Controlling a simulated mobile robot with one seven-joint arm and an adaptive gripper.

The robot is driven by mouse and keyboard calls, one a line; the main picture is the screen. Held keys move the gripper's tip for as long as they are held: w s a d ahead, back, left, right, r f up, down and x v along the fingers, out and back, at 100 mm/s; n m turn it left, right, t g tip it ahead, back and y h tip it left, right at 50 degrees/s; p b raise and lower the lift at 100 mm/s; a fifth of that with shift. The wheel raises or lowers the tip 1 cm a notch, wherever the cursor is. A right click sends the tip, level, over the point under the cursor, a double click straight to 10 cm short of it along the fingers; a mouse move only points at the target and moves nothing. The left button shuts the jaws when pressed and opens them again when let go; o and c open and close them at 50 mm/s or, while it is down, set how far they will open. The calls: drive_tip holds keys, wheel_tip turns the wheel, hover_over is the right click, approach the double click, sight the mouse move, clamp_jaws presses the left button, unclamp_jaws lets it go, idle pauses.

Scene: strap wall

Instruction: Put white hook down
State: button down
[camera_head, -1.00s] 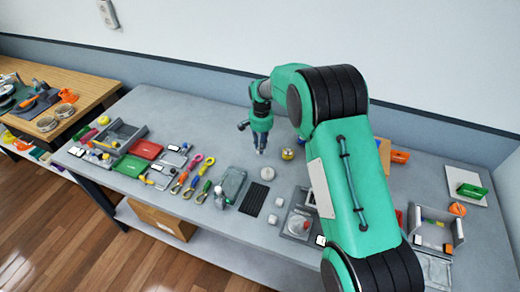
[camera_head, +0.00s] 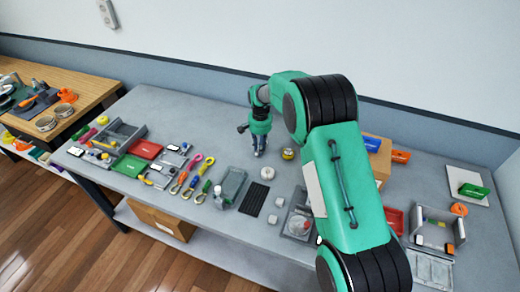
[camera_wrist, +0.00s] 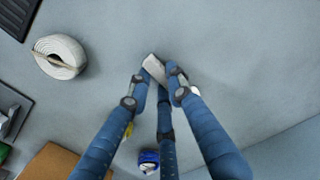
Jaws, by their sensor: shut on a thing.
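In the wrist view, the blue fingers of my gripper (camera_wrist: 160,78) are closed around a small white piece, which I take as the white hook (camera_wrist: 154,67). Its pale end shows between the fingertips and another white bit shows at their right; the fingers hide the rest. In the head view, my gripper (camera_head: 258,153) points down over the grey table, left of a yellow-and-white roll. The hook cannot be made out there, and I cannot tell whether it touches the table.
A white strap roll (camera_head: 267,172) stands close in front, and also shows in the wrist view (camera_wrist: 60,57). The yellow-and-white roll (camera_head: 288,153) is just right. A black ribbed mat (camera_head: 254,198) and a grey tray (camera_head: 231,184) lie nearer. Table behind and left is clear.

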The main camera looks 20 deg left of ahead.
drive_tip(key=shift+f, duration=0.15)
drive_tip(key=c, duration=1.6)
unclamp_jaws()
drive_tip(key=shift+f, duration=0.1)
wheel_tip(320, 180, up, 12)
drive_tip(key=shift+r+p, duration=0.2)
drive_tip(key=shift+p, duration=0.85)
